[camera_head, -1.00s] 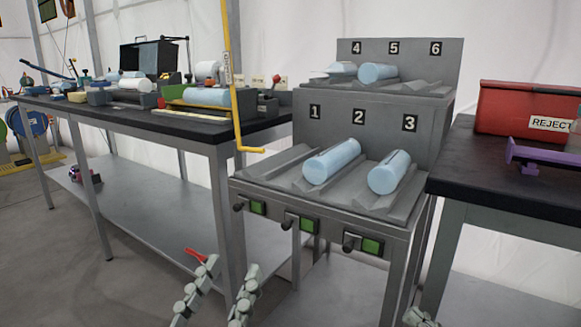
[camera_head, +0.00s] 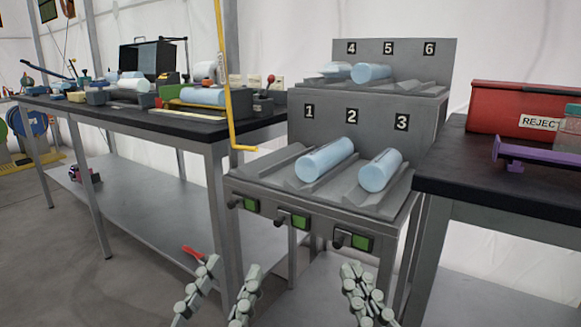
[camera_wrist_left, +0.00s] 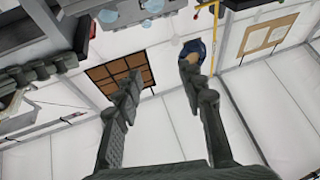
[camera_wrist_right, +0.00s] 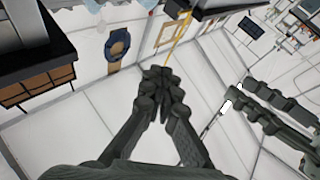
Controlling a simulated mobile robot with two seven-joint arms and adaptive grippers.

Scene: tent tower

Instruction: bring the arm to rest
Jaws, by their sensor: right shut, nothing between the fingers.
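My left gripper (camera_head: 230,266) is at the bottom of the head view, in front of the left table. Its two fingers stand apart, and the left wrist view shows an empty gap between them (camera_wrist_left: 161,76). My right gripper (camera_head: 357,272) is low in the head view, in front of the numbered rack and below its handles. Its fingers are together at the tips, and the right wrist view shows them closed (camera_wrist_right: 160,76) with nothing held. The left gripper's fingers also show at the right of that view (camera_wrist_right: 245,98).
The grey numbered rack (camera_head: 240,187) holds blue cylinders on two levels. A black-topped table (camera_head: 165,125) with tools stands left. Another table (camera_head: 500,190) with a red REJECT bin (camera_head: 495,112) stands right. A small red piece (camera_head: 193,254) shows beside the left gripper.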

